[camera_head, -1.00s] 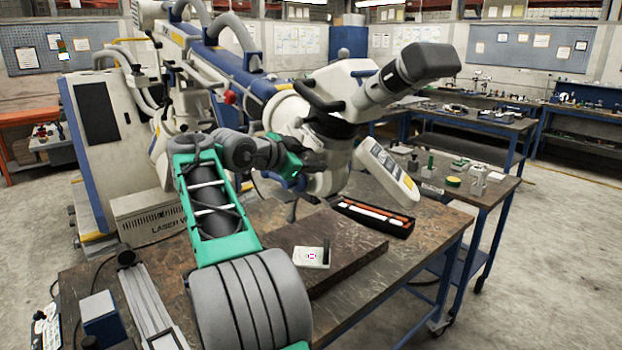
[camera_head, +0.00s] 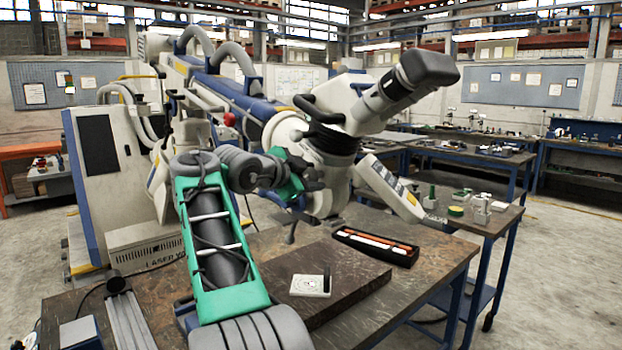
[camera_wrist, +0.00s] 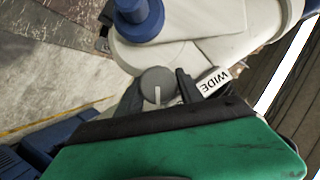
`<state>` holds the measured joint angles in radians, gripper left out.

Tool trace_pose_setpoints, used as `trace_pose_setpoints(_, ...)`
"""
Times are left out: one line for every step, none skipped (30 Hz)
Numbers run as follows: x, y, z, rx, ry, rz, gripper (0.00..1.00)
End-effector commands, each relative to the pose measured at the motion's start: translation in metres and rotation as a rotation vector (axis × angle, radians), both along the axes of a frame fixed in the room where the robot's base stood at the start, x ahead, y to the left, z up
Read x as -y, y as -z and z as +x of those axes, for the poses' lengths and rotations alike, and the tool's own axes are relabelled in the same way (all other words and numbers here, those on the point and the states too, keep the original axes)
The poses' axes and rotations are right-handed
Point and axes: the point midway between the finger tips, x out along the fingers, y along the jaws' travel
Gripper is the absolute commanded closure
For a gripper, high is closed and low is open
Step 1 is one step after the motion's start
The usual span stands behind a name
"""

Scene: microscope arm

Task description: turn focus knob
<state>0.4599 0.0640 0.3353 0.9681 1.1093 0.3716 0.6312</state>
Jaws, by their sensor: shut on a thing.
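The microscope head (camera_head: 345,110), white with a dark eyepiece, hangs from its blue and white arm above the bench. My gripper (camera_head: 312,180) is at the lower left side of this head. In the wrist view, a round grey knob (camera_wrist: 157,82) with a white line on its face sits between the two dark fingers of my gripper (camera_wrist: 158,88), which is shut on it. The white line points down toward my green gripper body. In the head view the knob is hidden behind my gripper.
A bench (camera_head: 250,250) below carries a dark slab (camera_head: 345,285) with a small white device (camera_head: 310,285) on it. A black tray with white and orange rods (camera_head: 375,246) lies behind. A white control panel (camera_head: 390,187) hangs right of my gripper.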

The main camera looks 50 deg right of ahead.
Motion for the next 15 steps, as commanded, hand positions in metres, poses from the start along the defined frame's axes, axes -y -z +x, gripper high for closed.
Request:
trace_pose_setpoints(0.0, 0.0001, -0.0002, 0.0, 0.001, 0.001, 0.97)
trace_pose_setpoints(0.0, 0.0001, -0.0002, 0.0, 0.001, 0.001, 0.55)
trace_pose_setpoints(0.0, 0.0001, -0.0003, 0.0, 0.001, 0.001, 0.52)
trace_pose_setpoints(0.0, 0.0001, -0.0003, 0.0, 0.001, 0.001, 0.49)
trace_pose_setpoints(0.0, 0.0001, -0.0003, 0.0, 0.001, 0.001, 0.47)
trace_pose_setpoints(0.0, 0.0001, -0.0002, 0.0, 0.001, 0.001, 0.43)
trace_pose_setpoints(0.0, 0.0001, -0.0002, 0.0, 0.001, 0.001, 0.41)
trace_pose_setpoints(0.0, 0.0001, -0.0002, 0.0, 0.001, 0.001, 0.38)
trace_pose_setpoints(0.0, 0.0001, -0.0002, 0.0, 0.001, 0.001, 0.35)
trace_pose_setpoints(0.0, 0.0001, -0.0002, 0.0, 0.001, 0.001, 0.35)
trace_pose_setpoints(0.0, 0.0001, -0.0002, 0.0, 0.001, 0.001, 0.35)
trace_pose_setpoints(0.0, 0.0001, -0.0001, 0.0, 0.001, 0.001, 0.35)
trace_pose_setpoints(0.0, 0.0001, -0.0001, 0.0, 0.0, 0.0, 0.35)
trace_pose_setpoints(0.0001, 0.0001, -0.0002, -0.001, 0.0, 0.0, 0.35)
trace_pose_setpoints(0.0, 0.0001, -0.0001, -0.001, 0.0, 0.0, 0.35)
